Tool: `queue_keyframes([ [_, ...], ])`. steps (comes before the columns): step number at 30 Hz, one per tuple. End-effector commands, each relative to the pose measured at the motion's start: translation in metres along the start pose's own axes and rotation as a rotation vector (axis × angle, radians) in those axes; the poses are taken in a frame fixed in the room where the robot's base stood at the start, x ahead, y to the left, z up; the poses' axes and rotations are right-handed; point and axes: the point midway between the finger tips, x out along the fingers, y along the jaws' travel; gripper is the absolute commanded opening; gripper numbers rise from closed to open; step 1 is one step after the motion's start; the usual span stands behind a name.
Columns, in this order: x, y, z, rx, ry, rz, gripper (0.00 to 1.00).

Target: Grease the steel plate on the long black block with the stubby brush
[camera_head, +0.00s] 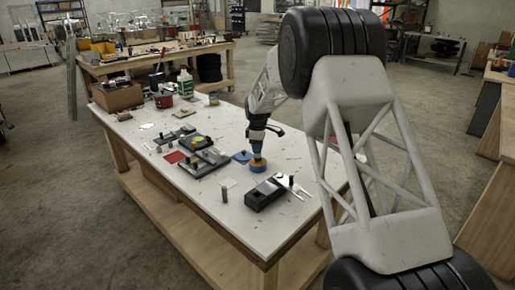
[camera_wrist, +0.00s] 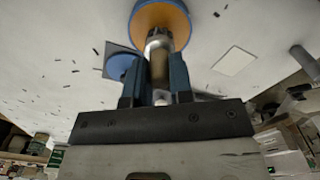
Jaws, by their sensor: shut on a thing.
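A long black block (camera_head: 264,195) with a grey top, apparently the steel plate, lies at the near right, in front of the brush. More dark blocks with metal tops (camera_head: 204,162) lie to the left.
A blue disc (camera_head: 243,156) lies beside the brush; it also shows in the wrist view (camera_wrist: 119,66). A grey cylinder (camera_head: 224,195) stands near the front edge by a pale square (camera_head: 228,183). A wrench-like tool (camera_head: 299,187) lies right of the long block. A cardboard box (camera_head: 118,97) stands farther back.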

Motion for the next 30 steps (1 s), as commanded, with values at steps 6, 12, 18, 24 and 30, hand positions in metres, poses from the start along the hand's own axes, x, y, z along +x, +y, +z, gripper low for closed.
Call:
queue_keyframes([
  [6,0.0016,0.0000,0.0000,0.000,0.000,0.000,0.00],
  [12,0.0033,0.0000,0.0000,0.000,0.000,0.000,0.00],
  [18,0.0050,0.0000,-0.0001,0.000,0.000,0.000,0.00],
  [24,0.0067,0.0001,0.0000,0.000,0.000,0.000,0.00],
  [30,0.0084,0.0001,-0.0001,0.000,0.000,0.000,0.00],
])
